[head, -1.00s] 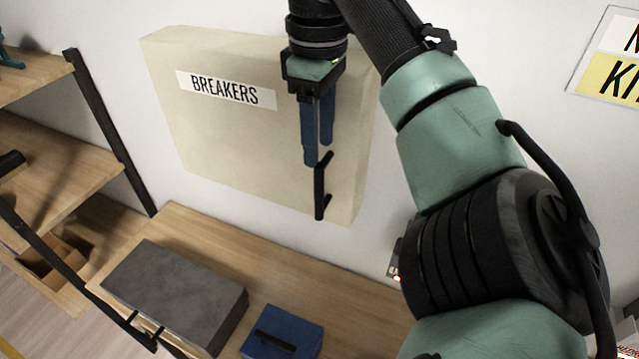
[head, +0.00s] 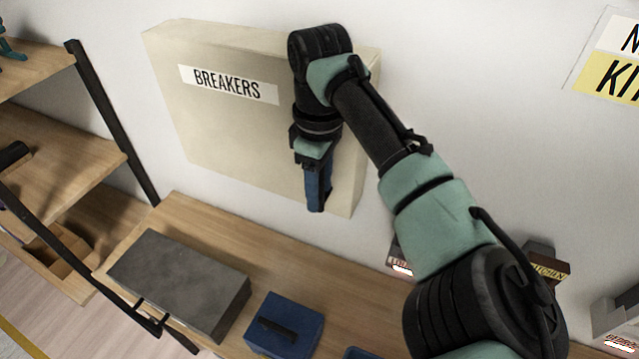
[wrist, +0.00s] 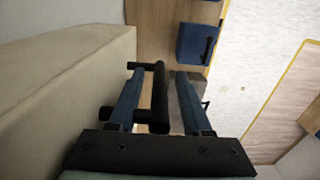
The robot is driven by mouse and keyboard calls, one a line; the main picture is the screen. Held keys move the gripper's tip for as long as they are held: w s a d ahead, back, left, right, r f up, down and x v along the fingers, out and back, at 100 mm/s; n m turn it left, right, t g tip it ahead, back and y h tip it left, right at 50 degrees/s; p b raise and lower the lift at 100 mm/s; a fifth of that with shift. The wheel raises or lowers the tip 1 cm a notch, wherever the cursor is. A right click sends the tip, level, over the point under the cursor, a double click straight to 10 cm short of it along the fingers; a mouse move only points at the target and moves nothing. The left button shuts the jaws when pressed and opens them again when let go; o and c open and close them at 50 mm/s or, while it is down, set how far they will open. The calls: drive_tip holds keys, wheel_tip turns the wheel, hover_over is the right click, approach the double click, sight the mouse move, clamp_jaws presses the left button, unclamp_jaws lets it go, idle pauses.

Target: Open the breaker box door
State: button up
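The beige breaker box (head: 235,135) is on the white wall, with a "BREAKERS" label (head: 228,85) on its front. Its door looks shut. My gripper (head: 317,200) points down in front of the box's right side. In the wrist view my gripper (wrist: 158,72) is open, with its two blue fingers apart. The black handle bar (wrist: 158,95) lies between the fingers. The left finger is in the gap between the bar and the box front (wrist: 70,90); the right finger is clear of the bar. In the head view the handle is mostly hidden behind my gripper.
A wooden bench (head: 345,300) runs below the box, with a grey case (head: 180,280) and a blue box (head: 285,325) on it. A shelf unit (head: 60,140) stands at the left. Small boxes (head: 545,265) sit at the right by the wall.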

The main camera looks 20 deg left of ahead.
clamp_jaws()
drive_tip(key=shift+r, duration=0.1)
idle(1.2)
